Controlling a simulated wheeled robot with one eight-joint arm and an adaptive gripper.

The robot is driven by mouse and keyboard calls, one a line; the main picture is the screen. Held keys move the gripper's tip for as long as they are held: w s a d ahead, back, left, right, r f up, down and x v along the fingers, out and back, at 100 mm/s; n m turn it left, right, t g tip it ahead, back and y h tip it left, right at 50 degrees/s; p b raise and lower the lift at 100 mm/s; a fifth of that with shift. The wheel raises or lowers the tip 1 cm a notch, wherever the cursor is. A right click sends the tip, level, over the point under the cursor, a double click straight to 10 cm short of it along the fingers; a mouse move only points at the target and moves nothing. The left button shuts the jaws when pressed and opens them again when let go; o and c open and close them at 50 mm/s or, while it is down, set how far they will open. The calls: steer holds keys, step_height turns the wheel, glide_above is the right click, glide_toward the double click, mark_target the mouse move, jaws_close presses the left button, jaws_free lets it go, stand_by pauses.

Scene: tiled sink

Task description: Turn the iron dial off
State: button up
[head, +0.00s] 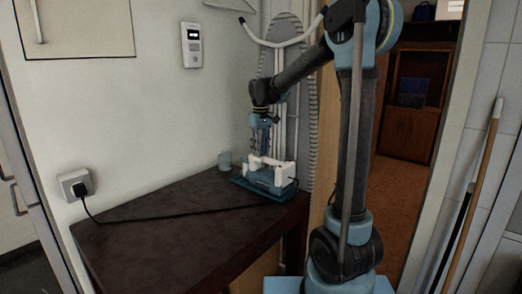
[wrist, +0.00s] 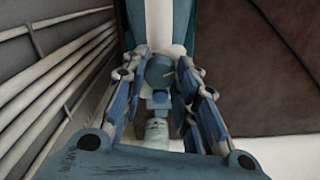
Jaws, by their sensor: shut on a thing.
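My gripper (head: 264,151) points down from above at the iron. In the wrist view, my gripper (wrist: 161,76) has its fingers closed in on both sides of the dial. The dial cannot be made out in the head view.
The dark table (head: 175,225) is mostly clear. A black cord (head: 165,217) runs across it to a wall socket (head: 75,186). A small pale green cup (head: 225,160) stands behind the iron. White pipes (wrist: 50,85) run close beside my gripper.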

steer(key=shift+n, duration=2.9)
steer(key=o, duration=1.1)
step_height(320, 180, up, 12)
steer(key=shift+f, duration=0.1)
